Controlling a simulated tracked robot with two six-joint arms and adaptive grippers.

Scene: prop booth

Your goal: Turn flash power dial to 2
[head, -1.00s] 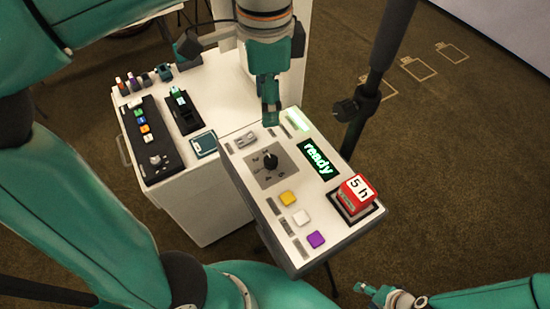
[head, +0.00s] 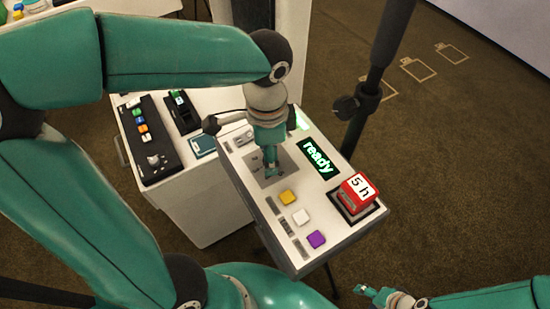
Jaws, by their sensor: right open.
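The flash power dial's grey square plate (head: 291,163) is on the white control box (head: 335,218). The knob is hidden behind my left gripper (head: 271,171), which points down over the plate. I cannot tell whether its fingers touch the knob or whether they are open or shut. The dial's marks are covered too. My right gripper (head: 373,293) is open and empty at the bottom edge, below the box and apart from it.
The box carries a green "ready" display (head: 317,158), a red "5 h" block (head: 358,190), and yellow (head: 287,197), white (head: 301,216) and purple (head: 316,239) buttons. A black pole (head: 372,85) stands behind it. A white cabinet (head: 205,185) with a black panel (head: 148,140) is at left.

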